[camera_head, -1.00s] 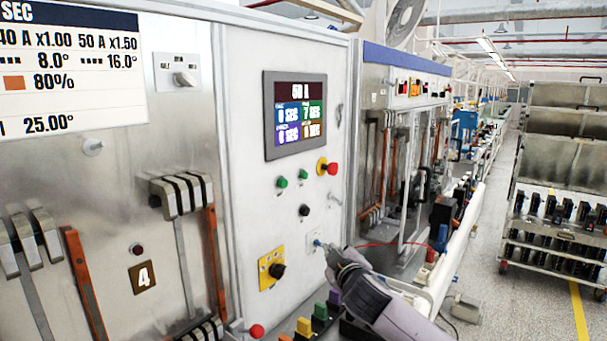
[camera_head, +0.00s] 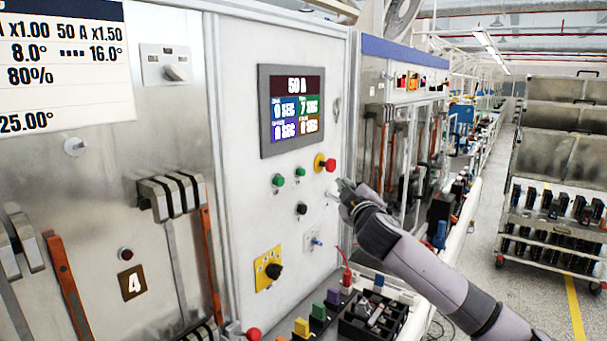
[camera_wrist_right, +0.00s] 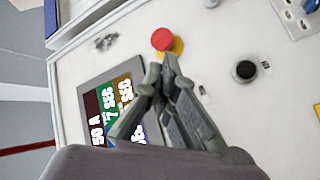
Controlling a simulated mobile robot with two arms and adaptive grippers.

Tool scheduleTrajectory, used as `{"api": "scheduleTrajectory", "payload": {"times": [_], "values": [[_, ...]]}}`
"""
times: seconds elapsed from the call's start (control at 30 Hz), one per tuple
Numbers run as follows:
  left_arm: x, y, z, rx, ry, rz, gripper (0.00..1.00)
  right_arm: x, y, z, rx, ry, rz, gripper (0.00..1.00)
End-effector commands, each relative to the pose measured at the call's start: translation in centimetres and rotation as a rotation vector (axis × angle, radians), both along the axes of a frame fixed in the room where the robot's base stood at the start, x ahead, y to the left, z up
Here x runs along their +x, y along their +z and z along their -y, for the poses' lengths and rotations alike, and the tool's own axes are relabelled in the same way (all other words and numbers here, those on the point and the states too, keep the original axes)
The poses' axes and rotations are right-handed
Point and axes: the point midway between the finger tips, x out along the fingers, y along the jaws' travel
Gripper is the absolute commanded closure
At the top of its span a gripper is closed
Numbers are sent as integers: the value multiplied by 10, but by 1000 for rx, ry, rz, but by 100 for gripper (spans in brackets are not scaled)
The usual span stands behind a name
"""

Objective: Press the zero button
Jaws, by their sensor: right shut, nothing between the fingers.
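The grey-white panel (camera_head: 235,150) carries two green buttons (camera_head: 278,180) (camera_head: 300,172), a black button (camera_head: 301,209) and a red button on a yellow base (camera_head: 330,165). Their labels are too small to read, so I cannot tell which is the zero button. My right gripper (camera_head: 345,188) is shut and empty, just below and right of the red button in the head view. In the right wrist view its fingertips (camera_wrist_right: 168,66) point at the panel, just below the red button (camera_wrist_right: 163,39), with the black button (camera_wrist_right: 244,70) to their right. The green buttons are not visible there. My left gripper is not in view.
A display (camera_head: 292,112) showing 50 A is above the buttons. A yellow-plated rotary knob (camera_head: 268,270) and a small blue-tipped switch (camera_head: 316,241) are lower on the panel. Coloured terminals and a black box (camera_head: 375,318) stand below. A cart (camera_head: 560,180) stands at the right.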

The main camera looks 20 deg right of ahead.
Motion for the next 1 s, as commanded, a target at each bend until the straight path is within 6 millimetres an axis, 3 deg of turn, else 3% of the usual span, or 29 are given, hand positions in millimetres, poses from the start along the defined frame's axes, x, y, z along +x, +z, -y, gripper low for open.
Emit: {"api": "scheduleTrajectory", "payload": {"times": [0.6,1.0], "values": [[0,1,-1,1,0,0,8,65,0,-38,2,1,1,100],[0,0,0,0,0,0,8,73,0,-44,0,1,1,100]]}}
